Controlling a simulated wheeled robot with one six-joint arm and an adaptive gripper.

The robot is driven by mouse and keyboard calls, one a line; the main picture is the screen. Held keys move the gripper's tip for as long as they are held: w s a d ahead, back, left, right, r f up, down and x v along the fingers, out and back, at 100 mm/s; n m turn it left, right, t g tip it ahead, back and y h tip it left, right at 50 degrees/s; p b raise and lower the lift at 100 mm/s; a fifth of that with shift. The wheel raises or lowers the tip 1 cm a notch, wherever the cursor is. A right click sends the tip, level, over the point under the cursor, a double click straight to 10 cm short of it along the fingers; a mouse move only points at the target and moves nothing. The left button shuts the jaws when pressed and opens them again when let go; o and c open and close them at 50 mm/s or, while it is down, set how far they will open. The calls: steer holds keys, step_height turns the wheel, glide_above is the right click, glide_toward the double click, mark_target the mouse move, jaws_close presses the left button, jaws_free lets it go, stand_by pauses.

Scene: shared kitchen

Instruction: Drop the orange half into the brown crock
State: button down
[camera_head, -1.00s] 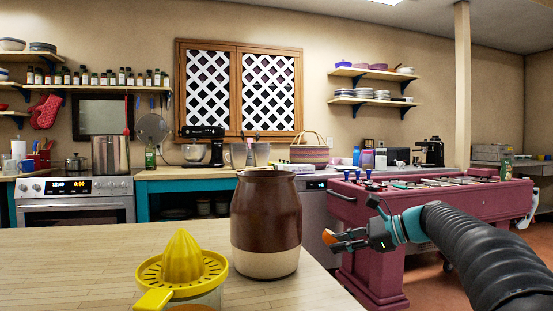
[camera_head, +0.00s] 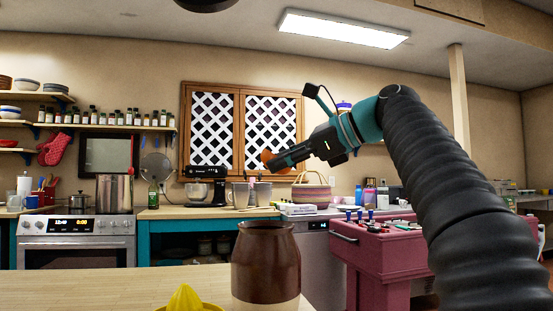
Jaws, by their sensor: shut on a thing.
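The brown crock (camera_head: 265,262) stands upright on the near wooden counter, dark brown above and cream at its base. Its mouth faces up, and the inside cannot be seen. My gripper (camera_head: 272,161) is raised well above the crock, pointing left, with its tips roughly over the crock in the picture. It is shut on the orange half (camera_head: 267,158), which shows as a small orange patch at the fingertips. Most of the orange half is hidden by the fingers.
A yellow citrus juicer (camera_head: 186,299) is beside the crock on the left, cut off by the lower edge. The near counter (camera_head: 110,288) is otherwise clear. A dark red foosball table (camera_head: 395,250) stands behind at the right.

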steer(key=shift+f, duration=2.95)
steer(key=c, duration=1)
jaws_free()
steer(key=shift+o, duration=0.2)
steer(key=v, duration=1.2)
